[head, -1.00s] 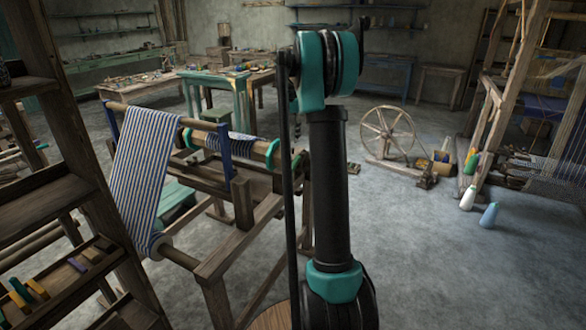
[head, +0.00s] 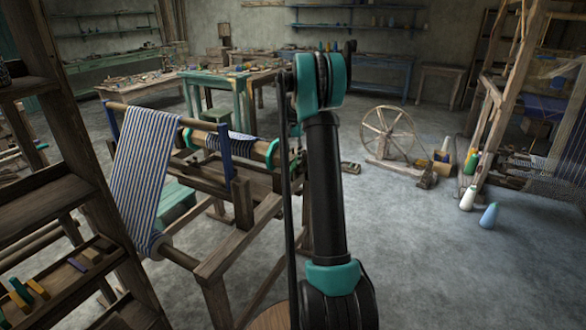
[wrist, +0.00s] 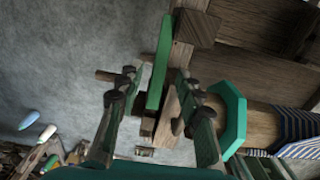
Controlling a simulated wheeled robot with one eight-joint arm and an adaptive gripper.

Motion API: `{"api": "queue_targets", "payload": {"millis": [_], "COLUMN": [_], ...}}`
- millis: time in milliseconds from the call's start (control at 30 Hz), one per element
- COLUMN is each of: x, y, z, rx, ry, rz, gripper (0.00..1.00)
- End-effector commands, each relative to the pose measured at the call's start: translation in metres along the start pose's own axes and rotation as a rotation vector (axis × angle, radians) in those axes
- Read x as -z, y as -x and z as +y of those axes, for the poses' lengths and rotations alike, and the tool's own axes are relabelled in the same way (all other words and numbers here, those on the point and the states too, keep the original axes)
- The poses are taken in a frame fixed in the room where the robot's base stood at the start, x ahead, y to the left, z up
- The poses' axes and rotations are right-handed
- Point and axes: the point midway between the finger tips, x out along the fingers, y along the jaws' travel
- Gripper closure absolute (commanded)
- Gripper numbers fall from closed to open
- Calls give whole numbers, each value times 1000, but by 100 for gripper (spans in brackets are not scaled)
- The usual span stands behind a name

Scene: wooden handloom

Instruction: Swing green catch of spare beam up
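The green catch (wrist: 160,62) is a long narrow bar. In the wrist view it stands nearly upright against a wooden post, at the end of the spare beam. My gripper (wrist: 155,82) is open, one finger on each side of the catch's lower part; I cannot tell whether either finger touches it. The spare beam (head: 230,142) carries striped blue and white cloth and has green end discs; its near disc (wrist: 232,118) is right of my gripper in the wrist view. In the head view my arm largely hides the gripper and the catch.
The loom frame (head: 235,250) stands left of my arm, with a striped cloth (head: 145,165) hanging on it. A wooden shelf (head: 50,205) is close on the left. A spinning wheel (head: 388,135) and cones (head: 489,215) stand right.

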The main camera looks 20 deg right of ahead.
Motion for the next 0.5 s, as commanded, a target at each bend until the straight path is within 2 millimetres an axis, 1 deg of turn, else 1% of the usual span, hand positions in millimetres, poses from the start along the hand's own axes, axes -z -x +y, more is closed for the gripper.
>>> {"api": "queue_targets", "payload": {"millis": [33,200,333,500], "x": [0,0,0,0], "y": [-10,-37,-49,-55], "z": [0,0,0,0], "rx": [0,0,0,0], "ry": [0,0,0,0], "rz": [0,0,0,0], "gripper": [64,64,64,64]}}
